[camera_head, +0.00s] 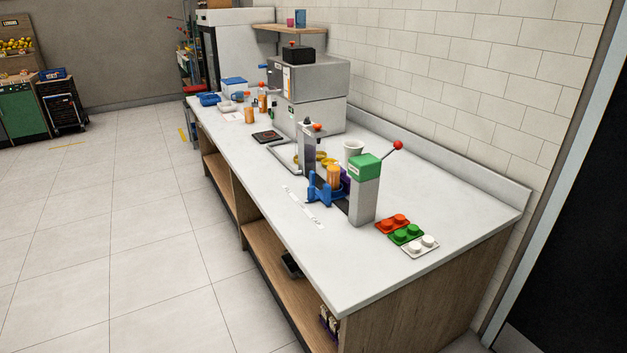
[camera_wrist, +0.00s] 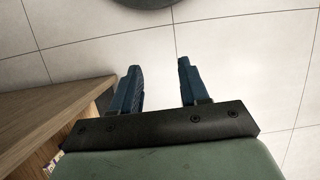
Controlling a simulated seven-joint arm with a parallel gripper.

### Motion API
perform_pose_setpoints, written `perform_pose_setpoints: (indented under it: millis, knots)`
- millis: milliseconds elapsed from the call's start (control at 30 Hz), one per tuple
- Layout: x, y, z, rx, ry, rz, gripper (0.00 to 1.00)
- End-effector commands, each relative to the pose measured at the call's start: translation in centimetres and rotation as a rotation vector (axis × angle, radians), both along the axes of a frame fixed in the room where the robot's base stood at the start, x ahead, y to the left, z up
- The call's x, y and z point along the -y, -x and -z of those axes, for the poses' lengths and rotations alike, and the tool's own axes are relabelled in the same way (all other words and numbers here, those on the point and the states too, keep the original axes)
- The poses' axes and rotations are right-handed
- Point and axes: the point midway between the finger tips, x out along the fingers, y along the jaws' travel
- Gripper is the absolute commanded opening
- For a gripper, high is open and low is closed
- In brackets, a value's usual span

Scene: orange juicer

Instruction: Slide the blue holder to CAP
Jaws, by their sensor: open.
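The blue holder (camera_head: 320,193) sits on the counter between a grey tower with a clear tube (camera_head: 308,150) and a grey post with a green head (camera_head: 363,170). An orange cup-like container (camera_head: 334,176) stands in the holder. A white strip with small print (camera_head: 303,207) lies along the counter in front of it; I cannot clearly read its words. My gripper (camera_wrist: 158,80) shows only in the wrist view. Its two dark blue fingers are apart with nothing between them. It hangs over the tiled floor beside a wooden counter side, away from the holder.
A red-knobbed lever (camera_head: 398,146) sticks out from the green head. Red, green and white button plates (camera_head: 405,235) lie to its right. A white cup (camera_head: 353,150) stands behind. A grey machine (camera_head: 308,95) stands farther back. The counter's front right area (camera_head: 345,275) is clear.

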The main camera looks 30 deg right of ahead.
Motion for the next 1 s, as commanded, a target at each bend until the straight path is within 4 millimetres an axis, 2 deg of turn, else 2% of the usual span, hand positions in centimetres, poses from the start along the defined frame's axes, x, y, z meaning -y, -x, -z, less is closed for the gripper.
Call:
perform_pose_setpoints:
  millis: [33, 100, 267, 467, 600, 767, 1000]
  knots:
    - [0.2, -3.0, 0.0, 0.04, -0.004, -0.004, 0.45]
    - [0.5, -6.4, -0.5, 0.092, -0.008, -0.009, 0.45]
    - [1.1, -13.9, -2.2, 0.209, -0.017, -0.027, 0.45]
    - [2.2, -23.4, -5.7, 0.355, -0.021, -0.05, 0.45]
    - [3.2, -29.8, -8.9, 0.456, -0.019, -0.067, 0.45]
    - [4.3, -36.9, -13.4, 0.573, -0.012, -0.087, 0.45]
    - [6.4, -46.9, -21.8, 0.746, 0.009, -0.118, 0.45]
